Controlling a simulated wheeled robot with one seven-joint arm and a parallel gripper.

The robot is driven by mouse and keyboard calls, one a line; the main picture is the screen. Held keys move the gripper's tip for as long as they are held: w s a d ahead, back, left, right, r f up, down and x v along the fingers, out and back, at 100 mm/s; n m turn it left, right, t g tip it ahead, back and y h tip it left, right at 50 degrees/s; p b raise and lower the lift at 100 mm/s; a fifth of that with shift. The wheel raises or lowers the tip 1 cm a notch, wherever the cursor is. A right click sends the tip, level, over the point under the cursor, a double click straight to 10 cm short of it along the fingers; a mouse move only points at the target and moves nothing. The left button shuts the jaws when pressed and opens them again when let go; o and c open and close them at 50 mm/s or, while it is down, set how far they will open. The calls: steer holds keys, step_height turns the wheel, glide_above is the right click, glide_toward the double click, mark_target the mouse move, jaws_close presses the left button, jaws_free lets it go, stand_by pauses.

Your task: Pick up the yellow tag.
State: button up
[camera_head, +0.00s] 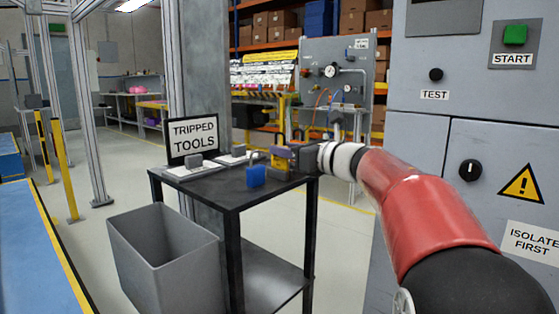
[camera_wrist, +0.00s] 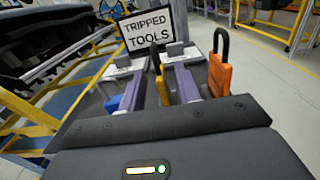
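The yellow tag (camera_wrist: 161,88) appears as a narrow, dark-and-yellow upright shape between my fingers in the wrist view. It looks edge-on, and I cannot tell whether either finger touches it. My gripper (camera_wrist: 160,72) has two purple fingers set apart, one on each side of it. In the head view my gripper (camera_head: 281,153) is low over the right part of the black table (camera_head: 232,193). A yellow-orange patch (camera_head: 280,163) shows at the fingers there. It may be the tag or the orange padlock.
A blue padlock (camera_head: 255,176) stands on the table left of my gripper. An orange padlock (camera_wrist: 220,76) stands close to the right finger. The TRIPPED TOOLS sign (camera_head: 194,136) and pale plates (camera_head: 193,172) are farther left. A grey bin (camera_head: 165,255) stands below.

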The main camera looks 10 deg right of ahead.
steer(key=x, duration=0.4)
steer(key=shift+r, duration=0.2)
jaws_close()
step_height(320, 180, up, 20)
steer(key=p, duration=0.7)
steer(key=shift+p, duration=0.35)
